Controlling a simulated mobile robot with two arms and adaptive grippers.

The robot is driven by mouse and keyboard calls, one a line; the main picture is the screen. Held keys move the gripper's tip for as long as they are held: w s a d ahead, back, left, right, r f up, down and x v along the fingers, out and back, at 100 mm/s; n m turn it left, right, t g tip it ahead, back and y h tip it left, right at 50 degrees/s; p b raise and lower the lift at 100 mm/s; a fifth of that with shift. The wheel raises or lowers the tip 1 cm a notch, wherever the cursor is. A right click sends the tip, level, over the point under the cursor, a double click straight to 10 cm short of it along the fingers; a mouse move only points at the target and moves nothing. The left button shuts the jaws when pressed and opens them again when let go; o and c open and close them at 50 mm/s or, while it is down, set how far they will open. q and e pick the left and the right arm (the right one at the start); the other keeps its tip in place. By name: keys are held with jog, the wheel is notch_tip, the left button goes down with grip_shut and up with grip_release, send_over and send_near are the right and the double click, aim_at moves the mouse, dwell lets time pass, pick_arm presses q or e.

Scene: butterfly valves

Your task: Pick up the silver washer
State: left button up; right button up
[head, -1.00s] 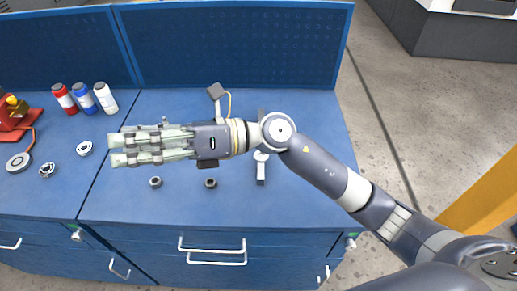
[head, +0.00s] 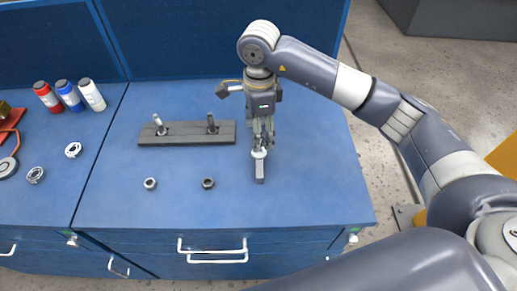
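A small round silver piece, which looks like the silver washer (head: 259,154), is at the top of a narrow grey block (head: 259,173) on the blue bench. My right gripper (head: 264,146) points down right over it, its fingertips at or just behind the silver piece. The fingers look close together from this angle; whether they touch or grip the piece cannot be told. My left gripper is not in view.
A dark bar with two upright pegs (head: 187,133) lies left of the gripper. Two nuts (head: 150,184) (head: 208,183) sit in front. Two silver rings (head: 73,150) (head: 36,175), several bottles (head: 70,96) and a red fixture (head: 10,118) are at left.

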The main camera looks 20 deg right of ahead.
aim_at(260, 154)
notch_tip(260, 154, down, 2)
jog(key=shift+f, duration=0.1)
jog(key=f+p, duration=0.1)
jog(key=f, duration=0.1)
jog(key=f+p, duration=0.2)
jog(key=shift+w+d+f, duration=0.1)
jog(key=shift+w+f, duration=0.1)
jog(key=shift+f, duration=0.5)
jog(key=shift+f+b, duration=0.3)
jog(key=shift+b, duration=0.1)
jog(key=shift+c, duration=0.5)
jog(key=c, duration=1.1)
